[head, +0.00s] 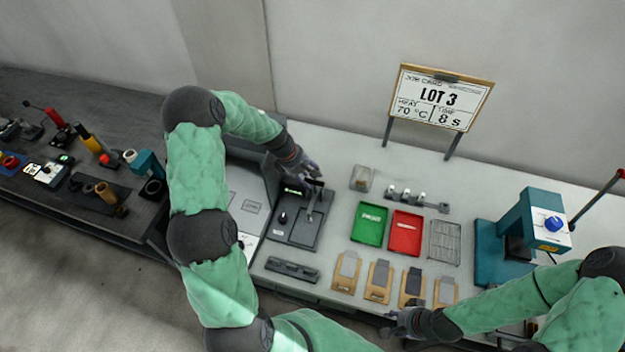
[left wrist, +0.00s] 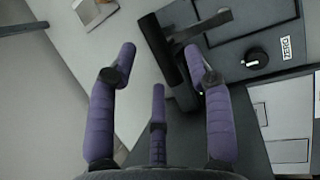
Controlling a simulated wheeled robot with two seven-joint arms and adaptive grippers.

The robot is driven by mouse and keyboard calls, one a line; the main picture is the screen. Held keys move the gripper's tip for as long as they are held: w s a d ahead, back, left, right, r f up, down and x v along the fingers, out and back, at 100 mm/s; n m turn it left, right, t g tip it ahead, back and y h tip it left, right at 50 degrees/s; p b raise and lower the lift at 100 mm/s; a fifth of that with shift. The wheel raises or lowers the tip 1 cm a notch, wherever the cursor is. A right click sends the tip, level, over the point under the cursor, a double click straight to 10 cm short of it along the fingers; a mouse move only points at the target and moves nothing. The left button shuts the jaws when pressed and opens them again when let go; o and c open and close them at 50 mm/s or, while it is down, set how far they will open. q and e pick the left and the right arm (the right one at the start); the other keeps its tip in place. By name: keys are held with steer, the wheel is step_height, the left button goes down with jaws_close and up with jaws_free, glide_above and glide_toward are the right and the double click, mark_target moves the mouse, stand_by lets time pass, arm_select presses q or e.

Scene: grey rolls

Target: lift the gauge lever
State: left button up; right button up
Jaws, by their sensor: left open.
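The gauge (head: 291,232) is a dark grey unit with a green-lit display and a round knob, near the table's left end. Its black lever (head: 314,200) stands at its right part. In the left wrist view, a dark upright part of the gauge (left wrist: 160,45) with a grey arm lies between and beyond my fingertips. My left gripper (head: 308,175) is open and empty at the gauge's back, close to the lever's top. Its purple fingers (left wrist: 160,60) are spread; whether the right one touches the gauge is unclear. My right gripper (head: 400,325) is by the front edge, its opening unclear.
Green tray (head: 369,224), red tray (head: 405,233) and wire rack (head: 444,242) stand right of the gauge. Several tan holders (head: 379,281) line the front. A dark bar (head: 292,270) lies before the gauge. A teal press (head: 540,222) stands at right.

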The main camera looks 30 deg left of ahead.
arm_select(q)
steer(key=shift+x, duration=1.4)
steer(key=shift+s, duration=0.1)
